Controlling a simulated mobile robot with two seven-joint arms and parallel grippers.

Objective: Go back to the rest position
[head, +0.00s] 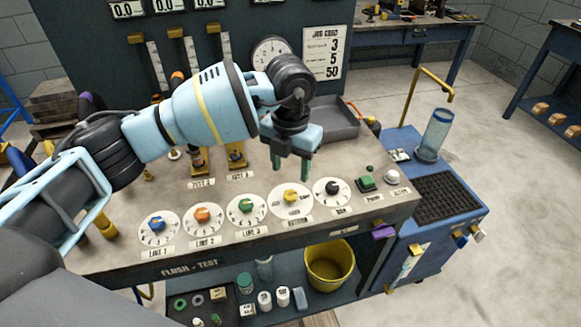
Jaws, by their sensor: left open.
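My left arm comes in from the left and reaches across the flush-test bench (120,262). My left gripper (290,170) points down with its green fingertips apart, above the bench top behind the row of dials. It is open and nothing shows between its fingers. A yellow dial (291,196) and a black dial (332,187) are just in front of it. A green dial (246,205), an orange dial (202,215) and a blue dial (157,223) continue the row to the left. My right gripper is not in the view.
A grey tray (345,130) lies at the back of the bench, before a panel with a gauge (270,52). A blue cart (455,212) stands to the right, with a clear cylinder (434,132) on it. A yellow bucket (329,264) sits on the lower shelf. Floor at right is clear.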

